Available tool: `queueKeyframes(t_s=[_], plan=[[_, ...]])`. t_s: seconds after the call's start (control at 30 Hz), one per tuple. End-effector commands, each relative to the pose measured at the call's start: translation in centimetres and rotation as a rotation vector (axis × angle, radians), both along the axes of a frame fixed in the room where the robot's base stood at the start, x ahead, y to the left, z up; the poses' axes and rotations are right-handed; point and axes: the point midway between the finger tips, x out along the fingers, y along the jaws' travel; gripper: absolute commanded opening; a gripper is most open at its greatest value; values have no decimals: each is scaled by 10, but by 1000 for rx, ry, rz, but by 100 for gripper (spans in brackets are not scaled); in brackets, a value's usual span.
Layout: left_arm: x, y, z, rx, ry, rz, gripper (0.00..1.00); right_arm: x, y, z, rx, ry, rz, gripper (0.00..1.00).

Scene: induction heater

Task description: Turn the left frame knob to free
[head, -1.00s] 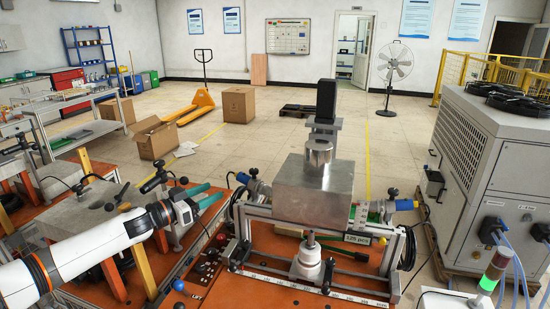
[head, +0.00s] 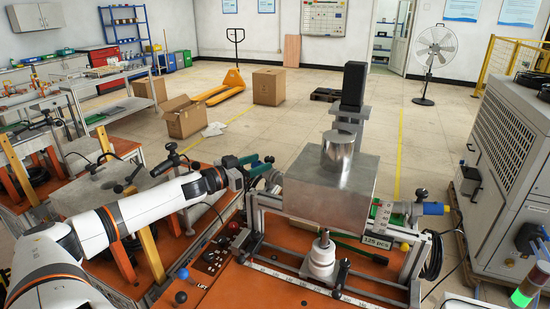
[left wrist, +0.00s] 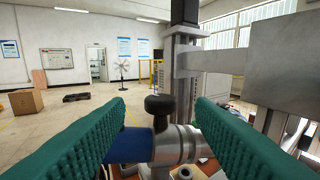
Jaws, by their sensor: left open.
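A metal frame (head: 262,228) holds a large steel block (head: 325,190) with a cylinder on top. At the frame's left end is a fitting (head: 275,181), partly hidden by my gripper in the head view. In the left wrist view it shows as a black knob (left wrist: 160,104) on a silver collar (left wrist: 176,145) beside a blue sleeve (left wrist: 131,146). My left gripper (head: 264,165) is open, its green fingers reaching to this fitting. In the left wrist view the black knob stands between the fingers (left wrist: 160,125), with gaps on both sides. My right gripper is not in view.
A matching blue fitting (head: 432,208) sits at the frame's right end. A white spindle (head: 321,258) stands in front of the block. The orange bench (head: 205,265) carries small ball-topped levers. A grey chiller cabinet (head: 510,175) stands at the right.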

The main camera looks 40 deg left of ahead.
Motion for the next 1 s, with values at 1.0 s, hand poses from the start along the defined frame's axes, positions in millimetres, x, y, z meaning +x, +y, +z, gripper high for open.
queueKeyframes(t_s=[1.0], plan=[[66, -13, 0, 1, 1, 0, 50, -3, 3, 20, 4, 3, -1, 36]])
